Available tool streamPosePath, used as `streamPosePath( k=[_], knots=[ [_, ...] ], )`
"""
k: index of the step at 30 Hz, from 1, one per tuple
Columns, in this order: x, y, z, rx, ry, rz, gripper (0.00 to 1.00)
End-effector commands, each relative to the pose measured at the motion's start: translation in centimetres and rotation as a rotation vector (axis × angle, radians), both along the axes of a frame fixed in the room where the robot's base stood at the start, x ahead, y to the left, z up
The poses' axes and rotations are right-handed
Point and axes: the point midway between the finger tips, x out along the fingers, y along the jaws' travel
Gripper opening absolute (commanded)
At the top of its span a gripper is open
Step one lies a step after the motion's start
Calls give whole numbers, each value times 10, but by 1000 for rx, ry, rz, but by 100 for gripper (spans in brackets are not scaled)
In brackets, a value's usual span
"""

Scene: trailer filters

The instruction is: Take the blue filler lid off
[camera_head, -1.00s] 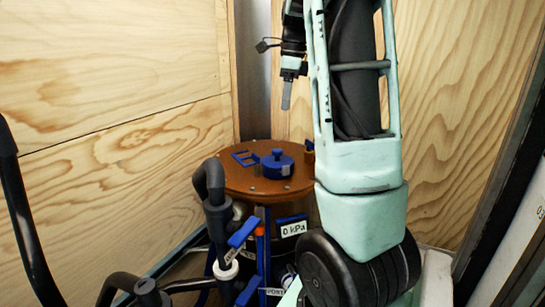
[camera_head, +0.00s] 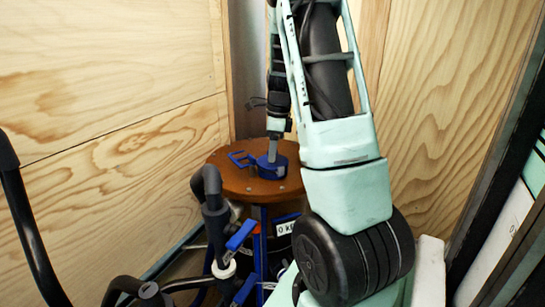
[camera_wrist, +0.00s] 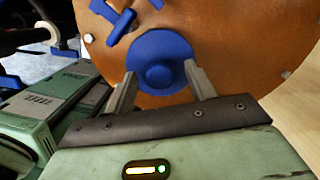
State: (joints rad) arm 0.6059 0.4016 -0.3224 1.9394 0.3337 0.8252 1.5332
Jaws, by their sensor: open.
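The blue filler lid (camera_head: 272,169) is a round disc with a raised knob, on the brown round top (camera_head: 230,182) of the filter. It also shows in the wrist view (camera_wrist: 158,58), with the knob facing the camera. My gripper (camera_head: 273,150) is over the lid in the head view, its fingers pointing down. In the wrist view the gripper (camera_wrist: 160,84) is open, with one finger on each side of the lid's lower part. The fingers partly hide the lid's edges there. I cannot tell whether they touch it.
A blue bracket-like handle (camera_head: 240,158) lies on the brown top beside the lid. Dark pipes (camera_head: 212,190) with blue valve levers (camera_head: 241,235) rise at the front left. Plywood walls (camera_head: 110,80) stand close behind and to the sides.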

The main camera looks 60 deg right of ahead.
Motion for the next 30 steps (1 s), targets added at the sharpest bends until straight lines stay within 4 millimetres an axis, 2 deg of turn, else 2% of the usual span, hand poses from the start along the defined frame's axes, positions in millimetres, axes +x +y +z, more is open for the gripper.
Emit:
streamPosePath(
  k=[4, 10, 11, 15, 16, 25, 30],
  knots=[
    [1, 1, -11, 0, 1, 0, 55],
    [1, 1, -12, -2, -1, 0, 55],
    [1, 1, -12, -1, 0, 0, 52],
    [1, 1, -12, -1, 0, 0, 13],
    [1, 1, -12, -1, 0, 0, 7],
    [1, 1, -10, -2, -1, 1, 6],
    [2, 0, 8, -4, -6, 1, 6]
  ],
)
